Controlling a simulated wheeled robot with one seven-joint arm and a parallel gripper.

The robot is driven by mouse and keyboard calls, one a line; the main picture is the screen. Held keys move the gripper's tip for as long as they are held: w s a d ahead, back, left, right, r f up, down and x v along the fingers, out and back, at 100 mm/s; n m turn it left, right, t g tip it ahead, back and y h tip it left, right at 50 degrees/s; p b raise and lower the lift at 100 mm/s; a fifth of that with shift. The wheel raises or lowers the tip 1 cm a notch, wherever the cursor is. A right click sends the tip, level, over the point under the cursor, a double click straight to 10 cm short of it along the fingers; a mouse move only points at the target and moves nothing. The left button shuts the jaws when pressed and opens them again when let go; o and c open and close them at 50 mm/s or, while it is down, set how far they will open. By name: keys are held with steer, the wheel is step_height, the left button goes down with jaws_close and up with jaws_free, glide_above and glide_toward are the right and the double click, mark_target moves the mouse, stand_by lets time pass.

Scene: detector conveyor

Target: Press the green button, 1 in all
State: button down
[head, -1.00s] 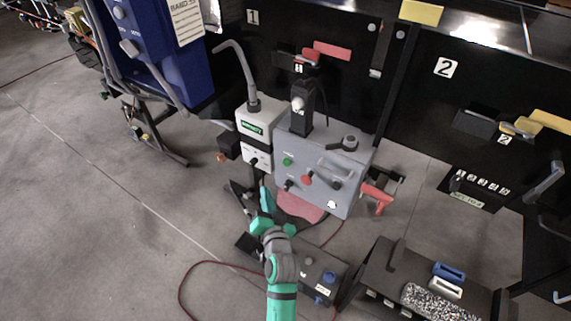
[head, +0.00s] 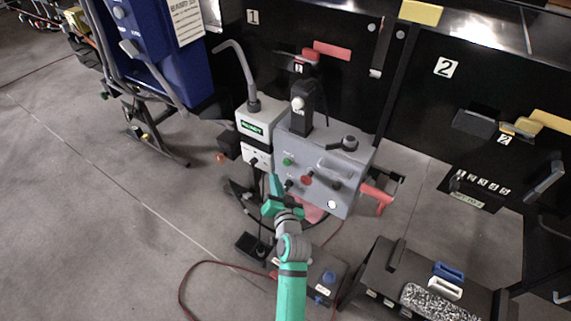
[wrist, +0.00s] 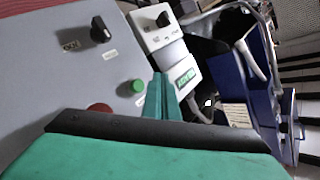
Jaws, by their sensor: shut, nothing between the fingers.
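The green button (head: 288,161) is a small round knob on the upper left of the grey control box's front face (head: 317,168). It also shows in the wrist view (wrist: 138,86), just left of my fingertips. My gripper (head: 274,183) is shut and empty, in front of the box's lower left corner. In the wrist view its teal fingers (wrist: 163,98) point up the picture beside the green button. I cannot tell how far they are from the panel, and I see no contact with the button. The button seems to stand out from the panel.
A red button (head: 306,179) and black knobs (head: 289,184) sit close to the green button. A white box with a green label (head: 252,128) stands left of the control box. A low black box (head: 325,279) lies on the floor below.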

mark_target(286, 163)
steer(key=shift+w+d, duration=0.6)
steer(key=shift+w, duration=0.2)
steer(key=shift+w+d, duration=0.55)
steer(key=shift+w, duration=0.2)
steer(key=shift+w, duration=0.1)
stand_by(0.9)
steer(key=shift+w+d, duration=0.2)
steer(key=shift+w, duration=0.05)
